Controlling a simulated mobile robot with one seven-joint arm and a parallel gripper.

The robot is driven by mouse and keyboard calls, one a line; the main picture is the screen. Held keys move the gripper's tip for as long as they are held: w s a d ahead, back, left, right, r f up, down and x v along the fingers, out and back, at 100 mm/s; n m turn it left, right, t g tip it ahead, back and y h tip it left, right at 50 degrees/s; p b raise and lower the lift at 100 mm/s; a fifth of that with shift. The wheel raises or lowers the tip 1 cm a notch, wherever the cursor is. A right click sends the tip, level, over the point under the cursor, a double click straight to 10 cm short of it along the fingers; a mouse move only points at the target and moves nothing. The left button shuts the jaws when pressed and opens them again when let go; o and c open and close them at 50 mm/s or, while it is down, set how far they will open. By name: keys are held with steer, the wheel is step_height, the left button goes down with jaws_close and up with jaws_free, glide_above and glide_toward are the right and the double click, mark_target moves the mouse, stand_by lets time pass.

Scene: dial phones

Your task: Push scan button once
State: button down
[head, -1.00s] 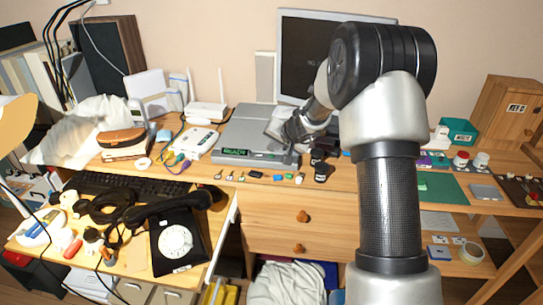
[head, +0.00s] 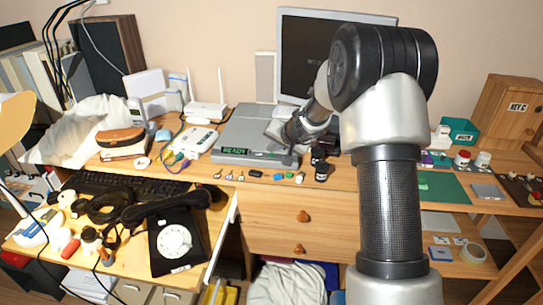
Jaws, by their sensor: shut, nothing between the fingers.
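A flat grey machine (head: 243,131) sits on the wooden desk in the head view, with a green lit display reading READY (head: 236,152) on its front. My gripper (head: 289,160) is at the machine's front right corner, shut with nothing held. Its fingertips are small and dark in the picture, and I cannot tell whether they touch the machine. The scan button is not clearly visible; my gripper and wrist cover part of the machine's right side.
A monitor (head: 305,62) stands behind the machine. Small loose items (head: 255,173) and dark bottles (head: 321,168) lie along the desk's front edge. A black dial phone (head: 174,241) is on the lower left surface. A green mat (head: 440,187) lies to the right.

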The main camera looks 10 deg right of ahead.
mark_target(273, 158)
steer(key=shift+f+b, duration=0.35)
steer(key=shift+b, duration=0.25)
stand_by(0.5)
stand_by(0.3)
steer(key=shift+r+p, duration=0.5)
steer(key=shift+r, duration=0.3)
steer(key=shift+r, duration=0.1)
step_height(273, 158, up, 5)
steer(key=p, duration=0.3)
steer(key=shift+p, duration=0.35)
